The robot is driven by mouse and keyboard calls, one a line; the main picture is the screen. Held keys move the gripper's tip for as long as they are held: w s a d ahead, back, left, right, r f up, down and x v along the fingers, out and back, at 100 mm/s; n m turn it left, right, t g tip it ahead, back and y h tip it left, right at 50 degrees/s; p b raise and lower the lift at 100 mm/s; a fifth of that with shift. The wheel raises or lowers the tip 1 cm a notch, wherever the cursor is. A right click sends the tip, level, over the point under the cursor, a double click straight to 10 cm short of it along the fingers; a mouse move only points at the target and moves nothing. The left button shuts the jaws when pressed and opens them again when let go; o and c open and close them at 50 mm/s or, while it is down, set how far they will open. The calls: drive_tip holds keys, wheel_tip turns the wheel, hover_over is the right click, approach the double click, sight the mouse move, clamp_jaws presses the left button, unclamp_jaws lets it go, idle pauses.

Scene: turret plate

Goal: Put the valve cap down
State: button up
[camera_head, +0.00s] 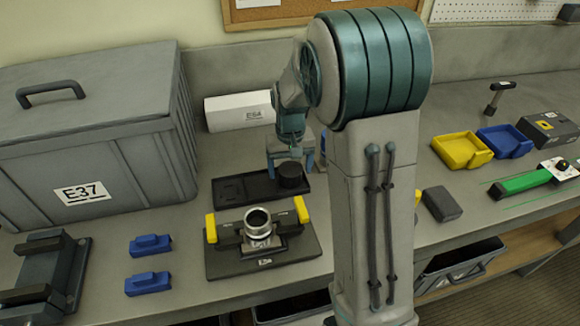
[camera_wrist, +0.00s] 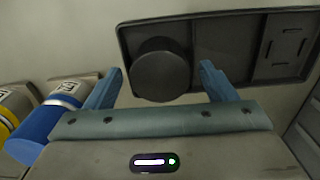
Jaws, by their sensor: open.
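The valve cap (camera_head: 291,176) is a black round piece at the right end of a black tray (camera_head: 232,204). In the wrist view the cap (camera_wrist: 161,76) shows its round top between my fingertips, with a gap on each side. My gripper (camera_head: 290,166) is open and empty, just above and around the cap. In the wrist view the tray (camera_wrist: 221,60) has its shallow compartments to the right of the cap. A turret fixture (camera_head: 222,262) with a silver ring (camera_head: 257,221) and two yellow-ended clamps stands in front of the tray.
A large grey case (camera_head: 140,160) stands left, a white box (camera_head: 238,112) behind. Blue blocks (camera_head: 148,283) lie front left. Yellow (camera_head: 461,151) and blue bins (camera_head: 506,141) sit right. Blue and yellow cylinders (camera_wrist: 40,118) show left in the wrist view.

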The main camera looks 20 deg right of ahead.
sight(291, 170)
wheel_tip(291, 170, up, 12)
drive_tip(key=f, duration=0.1)
drive_tip(key=s+f+t, duration=0.1)
drive_tip(key=s+t, duration=0.2)
drive_tip(key=s, duration=1.8)
drive_tip(key=shift+s, duration=0.2)
drive_tip(key=shift+a+f, duration=0.1)
